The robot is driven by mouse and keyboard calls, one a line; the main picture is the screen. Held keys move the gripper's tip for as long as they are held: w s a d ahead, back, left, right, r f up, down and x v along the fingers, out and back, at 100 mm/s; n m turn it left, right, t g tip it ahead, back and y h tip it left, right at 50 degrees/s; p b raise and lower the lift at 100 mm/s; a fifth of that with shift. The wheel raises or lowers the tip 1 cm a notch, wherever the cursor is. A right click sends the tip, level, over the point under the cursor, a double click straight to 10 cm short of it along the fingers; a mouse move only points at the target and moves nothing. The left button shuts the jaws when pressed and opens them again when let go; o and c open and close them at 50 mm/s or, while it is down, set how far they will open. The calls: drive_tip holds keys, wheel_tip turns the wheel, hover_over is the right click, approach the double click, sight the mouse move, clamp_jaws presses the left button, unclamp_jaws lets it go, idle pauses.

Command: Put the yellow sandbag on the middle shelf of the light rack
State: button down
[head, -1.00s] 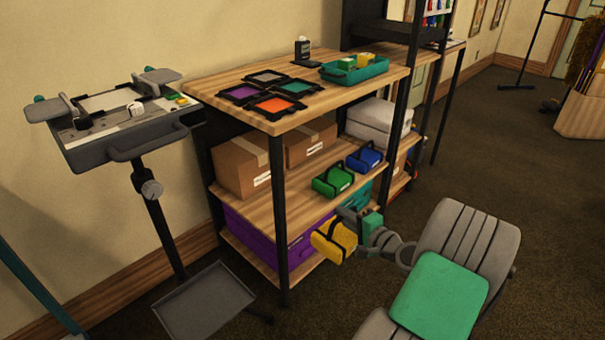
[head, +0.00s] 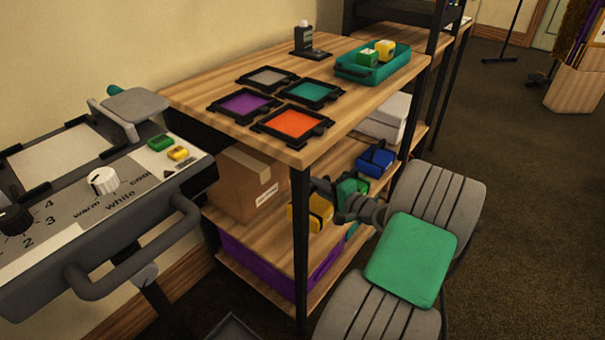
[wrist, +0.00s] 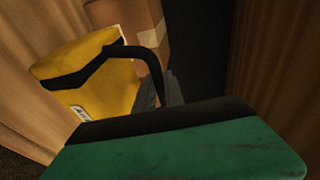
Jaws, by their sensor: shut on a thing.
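The yellow sandbag (head: 318,212) has black straps and a black handle. My gripper (head: 334,196) is shut on it, and its handle shows by the jaws in the wrist view, where the yellow sandbag (wrist: 105,85) fills the left side. In the head view the bag is at the front edge of the middle shelf (head: 275,238) of the light rack, partly behind the front post. Whether it touches the shelf board cannot be told. My gripper's fingertips are mostly hidden.
A cardboard box (head: 240,185) stands on the middle shelf to the left, and a blue sandbag (head: 375,160) to the right. The rack's black post (head: 301,250) stands close by. The top board holds coloured filter frames (head: 290,122) and a teal tray (head: 372,70). A grey control panel (head: 100,215) is at left.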

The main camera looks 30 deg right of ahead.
sight(330, 218)
drive_tip(key=shift+w+f, duration=0.1)
drive_tip(key=shift+w, duration=0.2)
wheel_tip(330, 218, down, 9)
drive_tip(key=b, duration=0.4)
drive_tip(key=shift+f+b, duration=0.2)
drive_tip(key=shift+b, duration=0.15)
drive_tip(key=shift+f, duration=0.1)
drive_tip(key=c, duration=1.4)
unclamp_jaws()
drive_tip(key=shift+s+f, duration=0.1)
drive_tip(key=shift+f, duration=0.05)
drive_tip(key=shift+c, duration=0.2)
drive_tip(key=shift+r, duration=0.2)
drive_tip(key=p+v, duration=0.3)
drive_tip(key=v, duration=0.8)
drive_tip(key=shift+s, duration=0.55)
